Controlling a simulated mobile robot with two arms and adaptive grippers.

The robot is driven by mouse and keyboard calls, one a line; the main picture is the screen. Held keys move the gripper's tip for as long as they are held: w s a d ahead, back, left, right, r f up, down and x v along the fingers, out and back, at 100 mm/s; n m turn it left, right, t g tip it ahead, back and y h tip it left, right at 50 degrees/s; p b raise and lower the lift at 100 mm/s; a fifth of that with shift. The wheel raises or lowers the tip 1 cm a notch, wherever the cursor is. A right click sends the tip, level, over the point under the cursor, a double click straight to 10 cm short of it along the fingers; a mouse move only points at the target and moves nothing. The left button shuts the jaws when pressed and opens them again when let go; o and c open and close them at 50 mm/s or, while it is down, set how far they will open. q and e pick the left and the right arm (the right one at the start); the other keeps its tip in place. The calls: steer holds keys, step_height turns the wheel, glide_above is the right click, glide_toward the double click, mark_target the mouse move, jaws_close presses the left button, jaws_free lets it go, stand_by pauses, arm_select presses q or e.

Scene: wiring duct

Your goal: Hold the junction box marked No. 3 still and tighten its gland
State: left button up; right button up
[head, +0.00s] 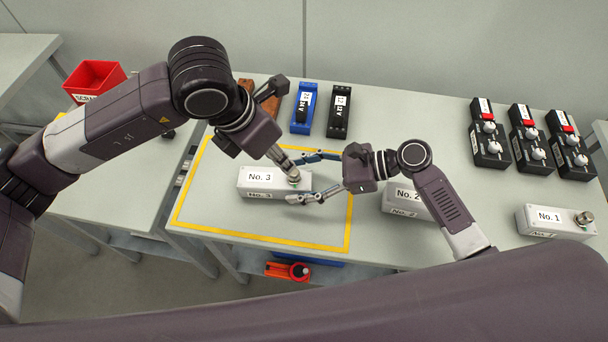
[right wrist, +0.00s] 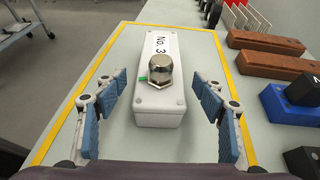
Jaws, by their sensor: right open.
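The junction box No. 3 (head: 258,182) is a pale box lying inside the yellow outline on the table. Its metal gland (head: 294,176) stands at the right end. In the right wrist view the box (right wrist: 158,114) lies straight ahead, with the gland (right wrist: 158,70) on top and a small green mark beside it. My right gripper (head: 293,179) is open, its blue-padded fingers on either side of the gland end, with gaps visible in the right wrist view (right wrist: 160,80). My left gripper (head: 285,163) points down over the gland in the head view; its jaw opening and contact are unclear.
Box No. 2 (head: 400,205) is partly hidden behind my right arm; box No. 1 (head: 548,218) stands far right. Blue (head: 304,108) and black (head: 339,112) 12 V units, several switch boxes (head: 527,140) and brown blocks (right wrist: 268,65) stand behind. A red scrap bin (head: 95,76) is left.

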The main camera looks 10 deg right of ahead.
mark_target(273, 183)
steer(key=x, duration=0.6)
steer(key=shift+w+a+f, duration=0.1)
steer(key=shift+a+f, duration=0.05)
steer(key=shift+a, duration=0.1)
steer(key=shift+c, duration=0.5)
steer(key=c, duration=1.3)
